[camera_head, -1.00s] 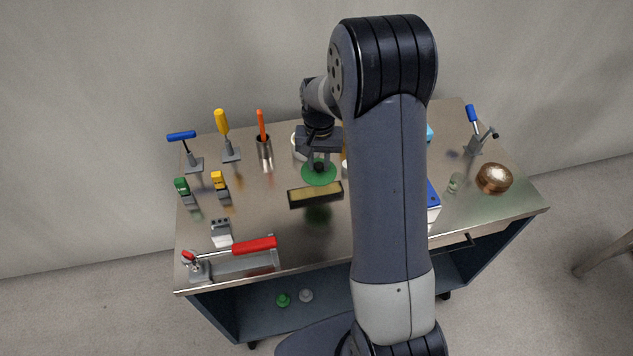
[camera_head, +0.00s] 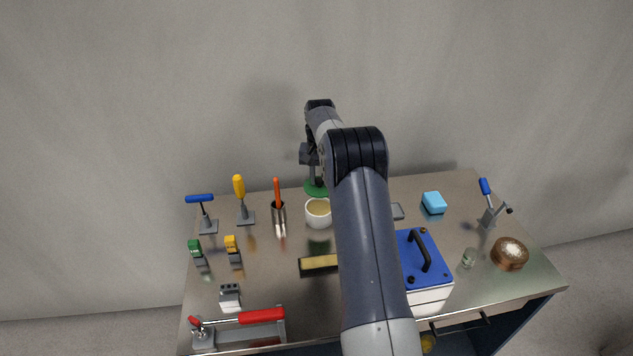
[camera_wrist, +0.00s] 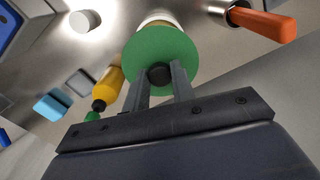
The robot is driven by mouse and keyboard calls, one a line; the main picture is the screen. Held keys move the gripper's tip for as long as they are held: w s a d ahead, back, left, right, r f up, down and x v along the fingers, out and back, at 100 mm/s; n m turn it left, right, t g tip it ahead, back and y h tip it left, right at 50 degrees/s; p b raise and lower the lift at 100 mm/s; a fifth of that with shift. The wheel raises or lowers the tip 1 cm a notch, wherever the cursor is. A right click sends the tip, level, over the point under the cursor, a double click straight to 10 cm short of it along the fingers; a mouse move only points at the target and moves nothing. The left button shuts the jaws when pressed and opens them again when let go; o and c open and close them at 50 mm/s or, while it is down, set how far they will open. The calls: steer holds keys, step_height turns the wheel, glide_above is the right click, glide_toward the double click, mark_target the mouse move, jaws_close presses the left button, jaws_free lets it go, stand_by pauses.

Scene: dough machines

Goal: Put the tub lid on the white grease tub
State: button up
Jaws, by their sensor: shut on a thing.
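The tub lid is a flat green disc with a black knob (camera_wrist: 160,45), seen in the wrist view. My gripper (camera_wrist: 160,82) is shut on the knob. In the head view, the lid (camera_head: 315,188) hangs from my gripper (camera_head: 318,178), just above the tub in the picture. The white grease tub (camera_head: 318,220) stands upright and uncovered at the back of the table, with yellowish grease showing inside. In the wrist view, the tub (camera_wrist: 157,18) is mostly hidden behind the lid. The lid appears raised and apart from the tub.
A metal cup (camera_head: 279,217) with an orange-handled tool stands close left of the tub. A yellow-handled tool (camera_head: 240,188) is farther left. A blue-lidded box (camera_head: 415,265) and a light blue block (camera_head: 434,203) are right.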

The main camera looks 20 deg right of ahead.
stand_by(0.5)
steer(key=shift+f+b, duration=1.35)
steer(key=shift+f, duration=1.75)
steer(key=shift+f+b, duration=0.55)
steer(key=shift+f, duration=0.4)
steer(key=o, duration=1)
steer(key=shift+o, duration=0.2)
step_height(320, 180, up, 11)
steer(key=shift+f+b, duration=0.1)
steer(key=shift+b, duration=0.65)
